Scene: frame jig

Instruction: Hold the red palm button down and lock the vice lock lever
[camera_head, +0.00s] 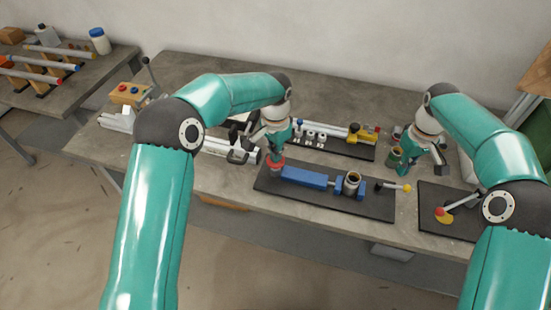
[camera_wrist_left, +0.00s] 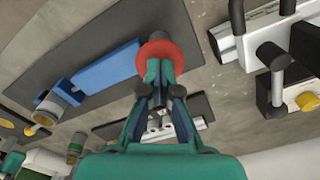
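The red palm button (camera_head: 276,164) stands at the left end of a dark base plate. My left gripper (camera_head: 274,156) points down at it. In the left wrist view its fingers (camera_wrist_left: 164,68) are together, with their tips against the red button (camera_wrist_left: 166,52); I cannot tell how far it is pressed. A blue vice (camera_head: 305,178) lies beside it, with a metal cylinder (camera_head: 352,182) at its right end. The vice lock lever (camera_head: 394,187), with a pale yellow knob, sticks out right. My right gripper (camera_head: 403,168) hangs above and right of the lever, apart from it; its finger opening is unclear.
A green cylinder (camera_head: 394,157) stands behind the plate near my right gripper. A rear plate (camera_head: 338,146) holds small parts.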

